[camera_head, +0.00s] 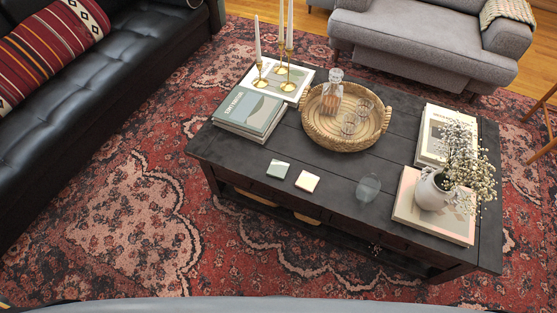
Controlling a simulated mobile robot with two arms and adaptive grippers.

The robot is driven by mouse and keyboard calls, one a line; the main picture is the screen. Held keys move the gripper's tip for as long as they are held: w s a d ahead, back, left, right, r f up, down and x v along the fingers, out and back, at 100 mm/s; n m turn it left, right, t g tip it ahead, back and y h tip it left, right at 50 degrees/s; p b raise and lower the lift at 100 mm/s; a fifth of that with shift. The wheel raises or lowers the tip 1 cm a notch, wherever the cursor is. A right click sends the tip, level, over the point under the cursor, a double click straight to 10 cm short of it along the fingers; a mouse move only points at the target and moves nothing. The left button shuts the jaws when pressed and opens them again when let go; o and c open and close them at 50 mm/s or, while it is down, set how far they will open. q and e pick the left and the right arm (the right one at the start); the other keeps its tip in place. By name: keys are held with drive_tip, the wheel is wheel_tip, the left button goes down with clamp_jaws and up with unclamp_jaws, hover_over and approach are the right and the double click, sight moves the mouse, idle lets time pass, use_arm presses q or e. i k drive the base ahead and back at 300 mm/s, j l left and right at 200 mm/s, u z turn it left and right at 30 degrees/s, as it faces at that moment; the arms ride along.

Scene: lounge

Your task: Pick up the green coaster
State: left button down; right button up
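A small square coaster with a dark grey-green top (278,168) and pale edges lies flat near the front edge of the dark coffee table (240,153). It is the greenest coaster I see. A second square coaster, cream coloured (307,181), lies just to its right, with a small gap between them. Nothing covers either one. Neither of my grippers shows in the head view.
An empty clear glass (368,188) stands right of the coasters. Behind them are stacked books (250,112) and a wicker tray (320,140) with a decanter. A white vase (433,191) with flowers stands on books at the right. Patterned rug (130,225) lies clear in front.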

sight(277, 169)
drive_tip(key=i+j+z, duration=0.15)
drive_tip(key=j, duration=0.2)
drive_tip(key=i+j+z, duration=0.35)
drive_tip(key=j, duration=0.4)
drive_tip(key=i+l, duration=0.05)
drive_tip(key=i, duration=0.05)
